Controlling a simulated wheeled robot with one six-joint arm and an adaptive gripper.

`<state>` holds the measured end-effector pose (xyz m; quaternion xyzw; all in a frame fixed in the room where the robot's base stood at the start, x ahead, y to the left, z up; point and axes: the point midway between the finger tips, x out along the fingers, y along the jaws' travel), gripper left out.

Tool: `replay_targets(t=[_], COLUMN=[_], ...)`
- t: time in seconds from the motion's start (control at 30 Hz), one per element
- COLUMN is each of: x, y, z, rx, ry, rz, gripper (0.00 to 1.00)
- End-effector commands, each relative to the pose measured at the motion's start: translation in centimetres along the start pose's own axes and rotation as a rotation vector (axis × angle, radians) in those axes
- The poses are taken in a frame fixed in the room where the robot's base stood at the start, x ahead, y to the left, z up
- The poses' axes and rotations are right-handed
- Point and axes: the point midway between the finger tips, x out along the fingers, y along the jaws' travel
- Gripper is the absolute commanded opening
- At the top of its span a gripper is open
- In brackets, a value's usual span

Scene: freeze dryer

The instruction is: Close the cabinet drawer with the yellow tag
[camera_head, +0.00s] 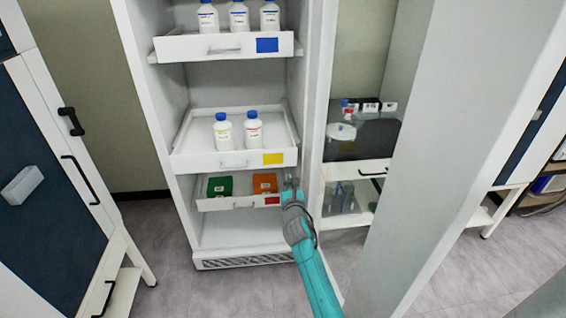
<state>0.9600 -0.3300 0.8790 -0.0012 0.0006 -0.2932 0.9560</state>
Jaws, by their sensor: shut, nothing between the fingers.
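The drawer with the yellow tag (190,161) is the middle one in the open white cabinet and is pulled out. Its yellow tag (273,158) is at the right of its front, beside a handle (234,163). Two white bottles with blue caps (223,132) (253,130) stand in it. My gripper (290,182) is shut and empty, just below and right of the yellow tag, near the right end of the lower drawer. I cannot tell whether it touches either drawer.
The lower drawer (220,204) with a red tag holds a green and an orange box. The upper drawer (190,48) with a blue tag holds bottles. The open cabinet door (400,160) stands at right. Other cabinets flank it; the floor at left front is clear.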

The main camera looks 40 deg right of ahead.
Motion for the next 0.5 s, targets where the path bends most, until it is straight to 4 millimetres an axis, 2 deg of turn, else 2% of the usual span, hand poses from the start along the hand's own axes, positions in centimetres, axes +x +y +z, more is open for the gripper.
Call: replay_targets(t=[0.1,0.5], x=[2.2,8.6], y=[0.0,0.0], z=[0.1,0.1], rx=[0.001,0.002], ry=[-0.001,-0.001], rz=[0.0,0.0], gripper=[0.0,0.0])
